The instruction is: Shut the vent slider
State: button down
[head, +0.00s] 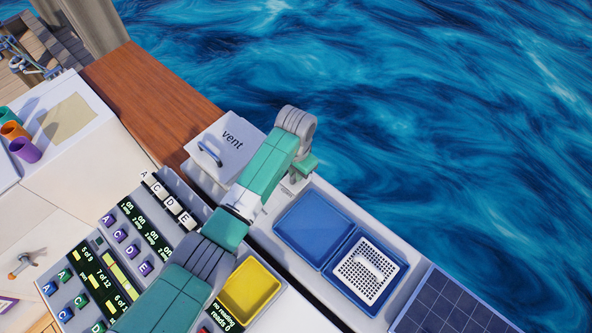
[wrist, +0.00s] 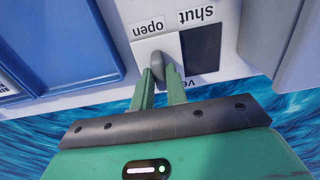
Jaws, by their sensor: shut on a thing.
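The vent slider (wrist: 143,52) is a white plate with a grey knob (wrist: 157,66) in the wrist view. It sits beside the upside-down word "open". A dark opening (wrist: 201,48) lies to its right, beside the word "shut". My gripper (wrist: 161,74) is shut on the knob, with its green fingers on either side of it. In the head view my gripper's green body (head: 304,165) is over the counter's seaward edge. The slider and fingertips are not clearly visible there, with my arm in front.
A white box marked "vent" with a blue-grey handle (head: 210,154) stands left of my arm. A blue tray (head: 312,225) and a blue tray holding a white perforated basket (head: 368,274) lie right. A yellow tray (head: 250,291) is nearer. Open water lies beyond the edge.

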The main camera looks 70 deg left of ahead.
jog(key=a, duration=0.1)
jog(key=s+a, duration=0.1)
jog(key=a, duration=0.1)
jog(key=s+a, duration=0.1)
jog(key=a, duration=0.1)
jog(key=shift+s, duration=0.25)
jog(key=c, duration=1.4)
grip_release()
jog(key=shift+a, duration=0.25)
notch_tip(320, 180, up, 8)
jog(key=p, duration=0.1)
jog(key=shift+f, duration=0.1)
